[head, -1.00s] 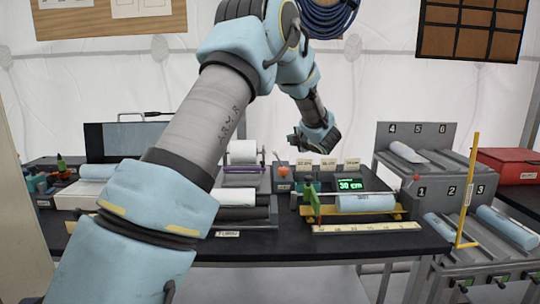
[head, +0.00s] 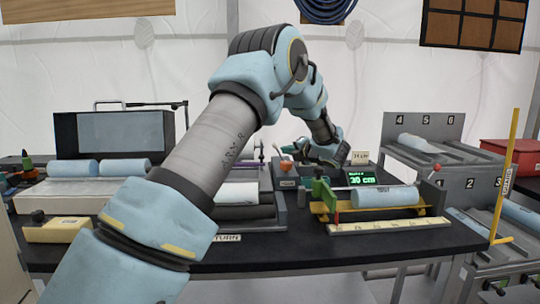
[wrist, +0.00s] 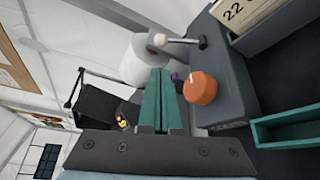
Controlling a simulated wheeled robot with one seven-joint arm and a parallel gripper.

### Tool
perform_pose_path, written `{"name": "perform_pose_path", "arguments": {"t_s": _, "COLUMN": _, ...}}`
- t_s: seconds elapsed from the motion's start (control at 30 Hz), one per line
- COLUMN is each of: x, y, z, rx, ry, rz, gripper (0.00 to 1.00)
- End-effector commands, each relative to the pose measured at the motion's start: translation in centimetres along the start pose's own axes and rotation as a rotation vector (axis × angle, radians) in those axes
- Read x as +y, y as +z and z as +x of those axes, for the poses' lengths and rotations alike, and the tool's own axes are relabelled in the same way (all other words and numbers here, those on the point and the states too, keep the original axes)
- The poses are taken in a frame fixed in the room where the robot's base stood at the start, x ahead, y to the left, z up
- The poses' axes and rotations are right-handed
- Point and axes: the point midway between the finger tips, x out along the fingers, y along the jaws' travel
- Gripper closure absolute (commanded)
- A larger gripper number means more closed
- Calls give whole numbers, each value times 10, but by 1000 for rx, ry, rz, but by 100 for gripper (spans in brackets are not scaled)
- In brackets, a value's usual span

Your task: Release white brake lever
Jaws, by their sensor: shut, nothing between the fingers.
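In the wrist view the white brake lever (wrist: 178,41) is a light grip on a thin rod, joined to a dark pivot on a grey housing (wrist: 222,80). My gripper's teal fingers (wrist: 160,72) are pressed together with nothing between them. The lever lies beyond the fingertips, and a gap shows between them in the picture. An orange knob (wrist: 202,88) sits on the housing just right of the fingers. In the head view my gripper (head: 286,148) is above the orange knob (head: 286,165); the lever is too small there to make out surely.
A white roll (wrist: 138,62) is beside the lever. A teal open tray (wrist: 290,128) and a card box (wrist: 262,18) are to the right. On the bench, a blue roll (head: 385,196) lies in a yellow cradle behind a ruler (head: 390,226). A green display (head: 361,179) stands behind.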

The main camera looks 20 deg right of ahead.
Motion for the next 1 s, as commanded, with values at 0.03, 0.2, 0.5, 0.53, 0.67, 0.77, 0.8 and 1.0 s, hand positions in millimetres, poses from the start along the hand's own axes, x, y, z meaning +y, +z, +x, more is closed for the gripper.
{"name": "perform_pose_path", "arguments": {"t_s": 0.03, "x": -1, "y": 0, "z": 0, "rx": 0, "ry": 0, "rz": -1, "gripper": 100}}
{"name": "perform_pose_path", "arguments": {"t_s": 0.2, "x": 0, "y": 0, "z": 0, "rx": 0, "ry": 0, "rz": 0, "gripper": 100}}
{"name": "perform_pose_path", "arguments": {"t_s": 0.5, "x": 2, "y": 1, "z": 14, "rx": 1, "ry": 2, "rz": 0, "gripper": 100}}
{"name": "perform_pose_path", "arguments": {"t_s": 0.53, "x": 2, "y": 0, "z": 18, "rx": 2, "ry": 2, "rz": 0, "gripper": 100}}
{"name": "perform_pose_path", "arguments": {"t_s": 0.67, "x": 3, "y": 0, "z": 41, "rx": 4, "ry": 2, "rz": 0, "gripper": 100}}
{"name": "perform_pose_path", "arguments": {"t_s": 0.77, "x": 3, "y": 1, "z": 59, "rx": 2, "ry": 1, "rz": 0, "gripper": 100}}
{"name": "perform_pose_path", "arguments": {"t_s": 0.8, "x": 3, "y": 0, "z": 66, "rx": 2, "ry": 2, "rz": 0, "gripper": 100}}
{"name": "perform_pose_path", "arguments": {"t_s": 1.0, "x": 2, "y": 1, "z": 91, "rx": 0, "ry": 0, "rz": 0, "gripper": 100}}
